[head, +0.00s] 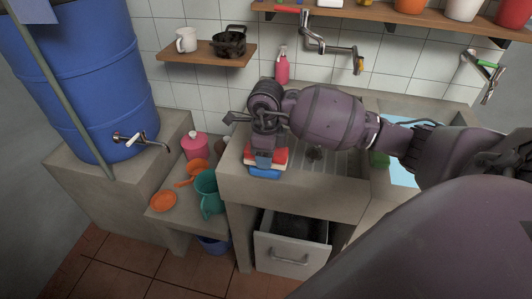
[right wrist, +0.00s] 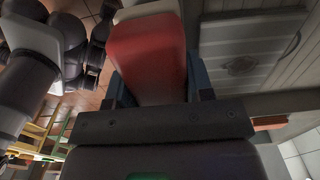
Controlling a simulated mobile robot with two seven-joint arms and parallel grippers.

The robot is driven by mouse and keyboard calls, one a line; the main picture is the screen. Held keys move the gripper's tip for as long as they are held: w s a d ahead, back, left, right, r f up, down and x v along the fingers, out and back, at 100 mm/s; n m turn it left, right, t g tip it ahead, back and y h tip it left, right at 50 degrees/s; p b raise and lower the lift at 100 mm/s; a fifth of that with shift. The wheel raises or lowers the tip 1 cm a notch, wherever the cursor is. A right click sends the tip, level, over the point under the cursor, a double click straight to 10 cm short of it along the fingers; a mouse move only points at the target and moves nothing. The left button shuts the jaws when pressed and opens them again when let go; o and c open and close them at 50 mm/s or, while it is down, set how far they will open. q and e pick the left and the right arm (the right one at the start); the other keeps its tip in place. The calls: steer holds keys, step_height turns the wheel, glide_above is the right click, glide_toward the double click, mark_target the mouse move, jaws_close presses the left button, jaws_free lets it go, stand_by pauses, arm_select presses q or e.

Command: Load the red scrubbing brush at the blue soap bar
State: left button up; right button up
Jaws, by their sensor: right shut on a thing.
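The red scrubbing brush (head: 280,156) is at the front left of the concrete sink counter, with its pale underside toward the blue soap bar (head: 265,174). The soap lies at the counter's front edge, directly below the brush. The brush appears to touch the soap, but I cannot tell for certain. My right gripper (head: 263,160) points down and is shut on the brush. In the right wrist view the red brush (right wrist: 148,55) sits between the two fingers. The soap cannot be made out there. My left gripper is in neither view.
The sink's ribbed drainboard (head: 335,165) lies right of the brush. A pink soap bottle (head: 282,66) stands behind my right arm. A teal jug (head: 207,192) and orange dishes (head: 164,201) are on the lower ledge at left. A drawer (head: 290,253) stands open below.

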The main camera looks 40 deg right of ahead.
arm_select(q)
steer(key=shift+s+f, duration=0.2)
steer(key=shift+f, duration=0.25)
arm_select(e)
steer(key=shift+f, duration=0.6)
stand_by(1.4)
steer(key=shift+r+p, duration=1.55)
steer(key=shift+r, duration=2.05)
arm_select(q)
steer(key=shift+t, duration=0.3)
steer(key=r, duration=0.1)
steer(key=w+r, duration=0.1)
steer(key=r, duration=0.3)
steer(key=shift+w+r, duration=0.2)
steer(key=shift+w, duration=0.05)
